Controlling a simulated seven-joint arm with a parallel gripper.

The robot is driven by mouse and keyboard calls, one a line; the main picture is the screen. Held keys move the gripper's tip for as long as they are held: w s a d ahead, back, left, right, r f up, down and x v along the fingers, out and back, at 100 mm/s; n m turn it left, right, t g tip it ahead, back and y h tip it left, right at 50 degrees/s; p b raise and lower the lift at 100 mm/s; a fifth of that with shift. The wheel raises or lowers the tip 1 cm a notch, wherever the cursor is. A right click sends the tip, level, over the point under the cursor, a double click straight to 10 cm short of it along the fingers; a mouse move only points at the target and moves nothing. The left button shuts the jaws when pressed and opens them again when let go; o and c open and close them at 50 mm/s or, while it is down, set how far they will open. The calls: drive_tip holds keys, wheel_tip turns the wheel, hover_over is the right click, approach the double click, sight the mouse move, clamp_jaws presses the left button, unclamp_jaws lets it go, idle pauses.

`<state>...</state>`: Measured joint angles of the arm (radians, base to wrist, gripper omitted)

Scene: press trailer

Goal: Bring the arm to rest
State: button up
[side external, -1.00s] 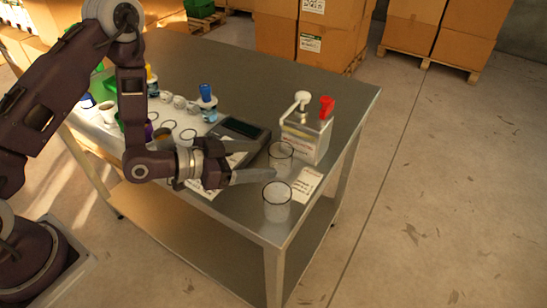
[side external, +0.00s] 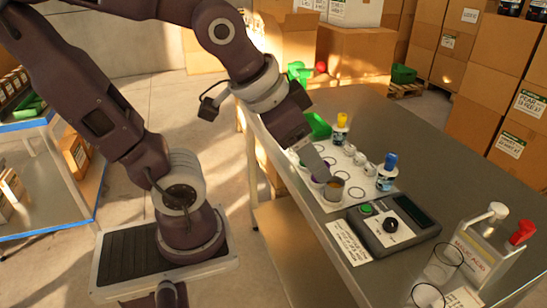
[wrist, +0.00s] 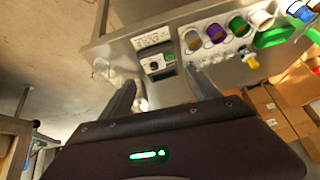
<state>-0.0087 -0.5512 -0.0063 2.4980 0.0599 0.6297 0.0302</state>
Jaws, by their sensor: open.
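My gripper (side external: 318,168) is raised by the near left edge of the metal table (side external: 447,168), pointing down. In the side external view its fingertip overlaps the cups in the picture; I cannot tell how high it is above them. In the wrist view my gripper (wrist: 162,80) has its two fingers spread apart, with nothing between them. The table top lies beyond the fingers there. The arm is folded up and bent over from its base.
An amber-filled cup (side external: 334,191) and a blue-capped bottle (side external: 386,176) stand near the gripper. Cardboard boxes (side external: 357,52) are behind.

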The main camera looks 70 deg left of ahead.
drive_tip(key=s+d, duration=0.1)
drive_tip(key=s, duration=0.5)
drive_tip(key=shift+s+r+n+g, duration=0.15)
drive_tip(key=shift+r+n+g, duration=0.1)
drive_tip(key=shift+n+g, duration=0.15)
